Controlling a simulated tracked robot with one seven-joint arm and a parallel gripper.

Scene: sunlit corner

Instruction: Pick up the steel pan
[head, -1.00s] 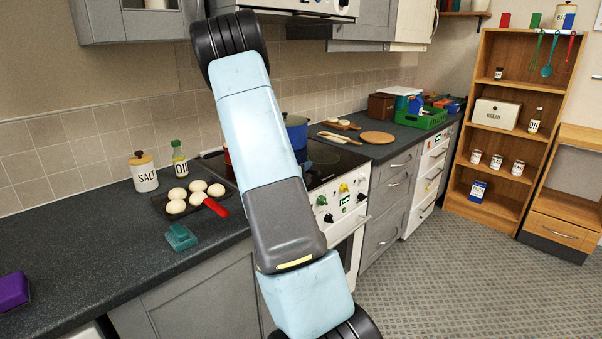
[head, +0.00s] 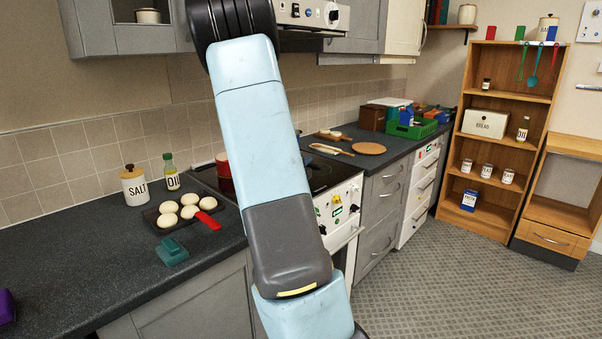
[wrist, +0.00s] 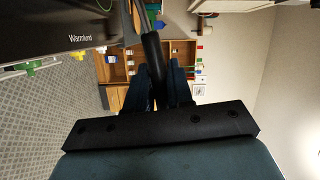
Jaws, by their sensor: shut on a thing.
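In the wrist view my gripper (wrist: 160,88) is shut on a long black handle (wrist: 153,56), which runs up between the two fingers. I take it to be the handle of the steel pan. The handle's far end meets a grey metal part near the top edge. The pan's body does not show clearly in the wrist view. In the head view the pan and my gripper are hidden; my arm crosses the middle of the picture in front of the stove.
The stove (head: 345,200) has a red pot (head: 223,164) on it, partly behind my arm. A dark tray (head: 152,217) of pale buns, a salt jar (head: 135,188) and an oil bottle (head: 171,172) stand left. A round board (head: 368,148) lies right. The floor (head: 440,285) is clear.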

